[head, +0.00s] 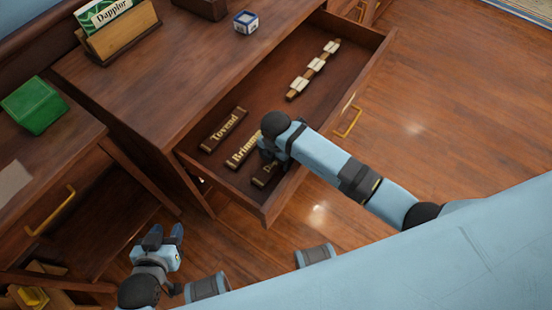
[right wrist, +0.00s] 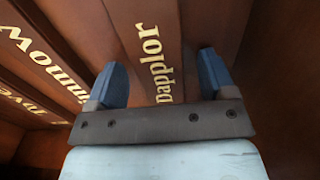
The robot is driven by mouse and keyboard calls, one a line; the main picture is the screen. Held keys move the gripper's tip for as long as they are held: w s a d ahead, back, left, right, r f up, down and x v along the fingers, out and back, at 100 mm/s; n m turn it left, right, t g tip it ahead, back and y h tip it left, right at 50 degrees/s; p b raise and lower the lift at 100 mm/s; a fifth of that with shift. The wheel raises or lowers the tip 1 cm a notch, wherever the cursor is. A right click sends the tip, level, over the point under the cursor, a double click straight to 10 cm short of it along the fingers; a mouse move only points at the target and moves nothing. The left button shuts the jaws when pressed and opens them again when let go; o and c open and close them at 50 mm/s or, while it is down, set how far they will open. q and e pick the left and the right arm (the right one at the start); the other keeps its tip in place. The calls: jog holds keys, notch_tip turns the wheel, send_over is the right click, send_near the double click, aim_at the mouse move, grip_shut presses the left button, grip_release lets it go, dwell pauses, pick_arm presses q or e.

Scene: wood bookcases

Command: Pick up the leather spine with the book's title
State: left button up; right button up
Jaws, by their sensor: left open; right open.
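A green book titled "Dapplor" (head: 104,12) stands in a wooden holder on the desk. In the open drawer lie dark brown spines with gold titles: "Tovend" (head: 223,130), "Brimmow" (head: 240,155) and a third, partly hidden by my right arm (head: 262,180). In the right wrist view the third spine reads "Dapplor" (right wrist: 157,45). My right gripper (right wrist: 161,63) is open, with its fingers on either side of that spine; I cannot tell whether they touch it. In the head view it is mostly hidden. My left gripper (head: 163,236) is open and empty, low beside the desk.
The drawer's front wall (head: 345,105) stands near my right arm. A brown strip with pale pieces (head: 313,70) lies farther back in the drawer. A small blue-white box (head: 246,22) stands on the desk top. A green box (head: 34,105) sits at the left.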

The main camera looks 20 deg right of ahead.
jog(key=c, duration=1)
jog(key=shift+r, duration=0.1)
